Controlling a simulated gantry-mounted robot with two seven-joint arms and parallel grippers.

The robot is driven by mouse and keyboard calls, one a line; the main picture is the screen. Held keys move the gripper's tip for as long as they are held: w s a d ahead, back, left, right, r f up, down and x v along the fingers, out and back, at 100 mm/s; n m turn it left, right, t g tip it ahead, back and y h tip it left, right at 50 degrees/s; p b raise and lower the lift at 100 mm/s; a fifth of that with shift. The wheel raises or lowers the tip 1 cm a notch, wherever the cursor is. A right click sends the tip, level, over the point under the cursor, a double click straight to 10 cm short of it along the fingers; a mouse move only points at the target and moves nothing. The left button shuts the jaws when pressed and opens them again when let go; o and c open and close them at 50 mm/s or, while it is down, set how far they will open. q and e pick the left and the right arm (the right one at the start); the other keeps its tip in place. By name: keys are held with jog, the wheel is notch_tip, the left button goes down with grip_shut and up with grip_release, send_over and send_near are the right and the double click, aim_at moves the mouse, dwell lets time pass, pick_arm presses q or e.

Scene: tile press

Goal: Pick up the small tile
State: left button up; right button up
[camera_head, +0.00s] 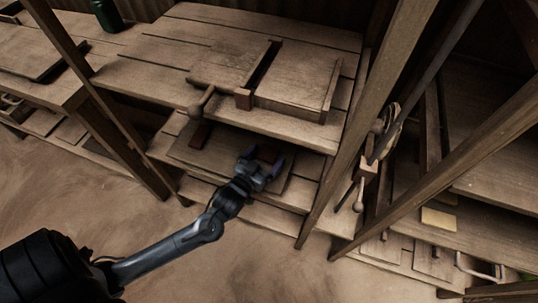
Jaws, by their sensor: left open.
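My left gripper (263,158) reaches in from the lower left to the shelf below the wooden press. Its fingers are spread, and it is open. A small reddish-brown piece (267,154), which looks like the small tile, shows between and just beyond the fingertips. It seems to lie on a flat board (220,156) on that shelf. The gripper hides part of it, and I cannot tell whether the fingers touch it. My right gripper is not in view.
The press top (290,82) with a round-knobbed handle (196,110) overhangs the shelf. A wooden post (350,130) stands to the right. A small pale yellow block (438,218) lies on the right-hand rack. A green container (107,14) stands at the back left.

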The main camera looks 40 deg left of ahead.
pick_arm(q)
jog(key=shift+s, duration=0.1)
jog(key=c, duration=1.1)
jog(key=shift+r, duration=0.15)
jog(key=shift+c, duration=0.2)
